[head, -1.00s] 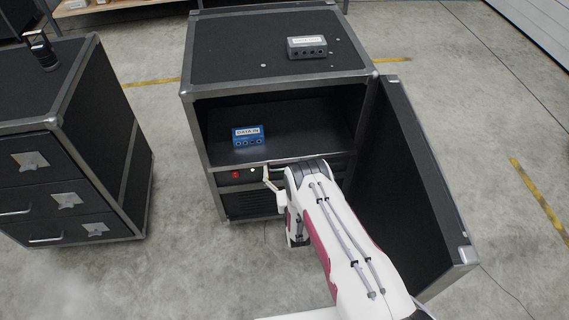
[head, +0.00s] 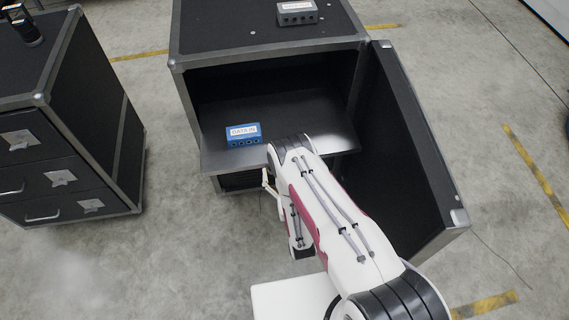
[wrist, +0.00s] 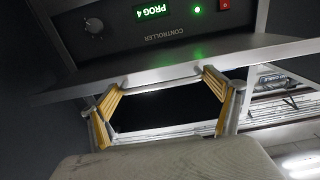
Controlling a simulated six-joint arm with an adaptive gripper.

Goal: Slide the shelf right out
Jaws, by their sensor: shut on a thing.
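The shelf (head: 300,115) is a dark sheet with a bright metal front edge. It sticks out past the front of the open black cabinet (head: 270,54), with its rear part still inside. A blue DATA IN box (head: 243,134) stands on it, left of the middle near the front. My gripper (wrist: 168,82) is shut at the shelf's front edge (wrist: 190,66), its yellow-padded fingers spread left and right in the wrist view. Exactly what part the fingers pinch is unclear. In the head view my arm hides most of the gripper and the middle of the front edge.
The cabinet door (head: 405,150) stands open on the right, close beside my arm. A controller panel (wrist: 165,25) shows upside down in the wrist view. A grey box (head: 297,12) sits on the cabinet top. A drawer cabinet (head: 65,125) stands left, with clear floor between.

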